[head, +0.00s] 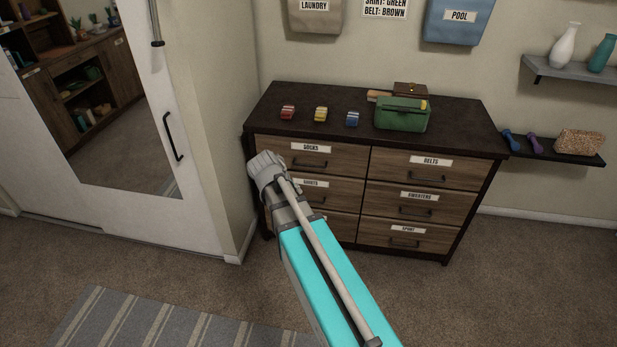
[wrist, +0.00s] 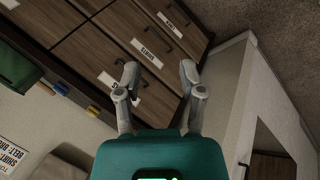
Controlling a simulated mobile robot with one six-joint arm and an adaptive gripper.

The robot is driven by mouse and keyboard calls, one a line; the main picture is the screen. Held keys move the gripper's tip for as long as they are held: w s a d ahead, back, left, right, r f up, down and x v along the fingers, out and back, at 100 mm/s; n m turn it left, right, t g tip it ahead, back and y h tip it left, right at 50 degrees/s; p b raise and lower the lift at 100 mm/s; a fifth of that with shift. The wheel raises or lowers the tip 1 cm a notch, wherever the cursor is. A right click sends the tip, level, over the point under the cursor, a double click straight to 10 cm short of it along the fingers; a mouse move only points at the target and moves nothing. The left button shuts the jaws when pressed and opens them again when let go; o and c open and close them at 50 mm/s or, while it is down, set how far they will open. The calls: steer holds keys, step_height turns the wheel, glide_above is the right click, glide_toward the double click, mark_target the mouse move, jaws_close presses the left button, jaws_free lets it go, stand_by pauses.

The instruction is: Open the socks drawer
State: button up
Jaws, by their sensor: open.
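The socks drawer (head: 345,155) is the top left drawer of a dark-topped wooden dresser. It is shut, its front flush with the others. Its white label (head: 311,147) reads SOCKS, with a dark bar handle (head: 312,164) below. In the head view my arm ends just left of this drawer, and my fingertips are hidden there. In the wrist view my gripper (wrist: 160,75) is open and empty, its fingers wide apart. The left finger overlaps the dresser front beside a partly hidden label. The right finger is near the dresser's side edge. No grip on the handle shows.
Several drawers share the dresser front, including the belts drawer (head: 425,170). Red, yellow and blue items and a green box (head: 402,115) stand on the dresser top (head: 270,115). A wall corner (head: 228,150) and a mirrored door stand close on the left. Carpet (head: 520,270) is clear on the right.

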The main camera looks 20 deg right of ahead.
steer(key=w+d+f+n+t+h+b, duration=0.25)
steer(key=w+d+f+h+b, duration=0.25)
steer(key=w+f+b, duration=0.55)
steer(key=n+t+h+b, duration=0.3)
steer(key=b, duration=1.2)
glide_toward(309, 166)
steer(key=s+a, duration=0.3)
steer(key=shift+w+f+n+t+b, duration=0.1)
steer(key=shift+w+n+t+b, duration=0.25)
steer(key=shift+w+t, duration=0.15)
steer(key=shift+w+d, duration=0.1)
steer(key=shift+d, duration=0.05)
steer(key=b+x, duration=0.2)
steer(key=x, duration=1.1)
steer(key=shift+d, duration=0.3)
steer(key=shift+c, duration=0.2)
jaws_close()
